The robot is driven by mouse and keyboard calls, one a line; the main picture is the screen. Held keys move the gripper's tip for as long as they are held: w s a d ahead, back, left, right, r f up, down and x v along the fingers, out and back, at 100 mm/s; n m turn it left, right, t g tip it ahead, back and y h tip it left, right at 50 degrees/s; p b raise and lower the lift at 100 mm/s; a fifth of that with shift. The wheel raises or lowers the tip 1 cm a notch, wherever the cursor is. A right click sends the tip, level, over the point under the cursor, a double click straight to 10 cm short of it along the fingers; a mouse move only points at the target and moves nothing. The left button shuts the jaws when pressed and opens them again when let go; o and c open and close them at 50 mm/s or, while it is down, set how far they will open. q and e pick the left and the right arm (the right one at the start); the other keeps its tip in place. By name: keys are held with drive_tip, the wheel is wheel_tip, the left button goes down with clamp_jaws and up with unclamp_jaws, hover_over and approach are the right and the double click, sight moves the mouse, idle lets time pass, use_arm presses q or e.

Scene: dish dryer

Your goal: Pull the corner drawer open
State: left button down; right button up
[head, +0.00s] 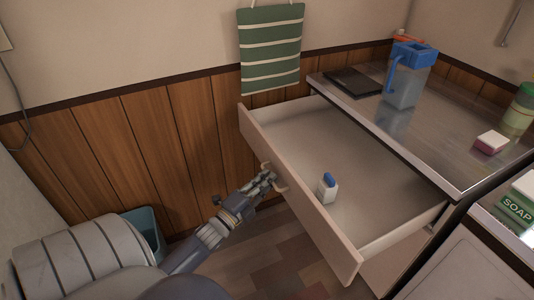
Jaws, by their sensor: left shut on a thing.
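The corner drawer (300,195) is pulled well out from under the metal counter, so its pale inside floor shows. A small white item with a blue top (328,187) stands in the drawer near its front panel. My left gripper (272,179) is at the outer face of the drawer's front panel, shut on the drawer handle (279,184). The fingers hide part of the handle. My right gripper is not in view.
On the counter (432,140) are a blue-lidded jug (406,85), a dark flat tray (353,83), a pink-and-white sponge (490,142) and a green-capped bottle (520,112). A soap box (517,207) is at right. A teal bin (148,235) stands by the wall.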

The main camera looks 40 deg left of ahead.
use_arm(q)
drive_tip(key=c, duration=1.7)
unclamp_jaws()
drive_tip(key=s, duration=0.4)
drive_tip(key=s+f, duration=0.1)
drive_tip(key=s, duration=0.3)
drive_tip(key=s+f, duration=0.1)
drive_tip(key=s, duration=0.3)
drive_tip(key=shift+w+d+f, duration=0.1)
drive_tip(key=shift+w, duration=0.05)
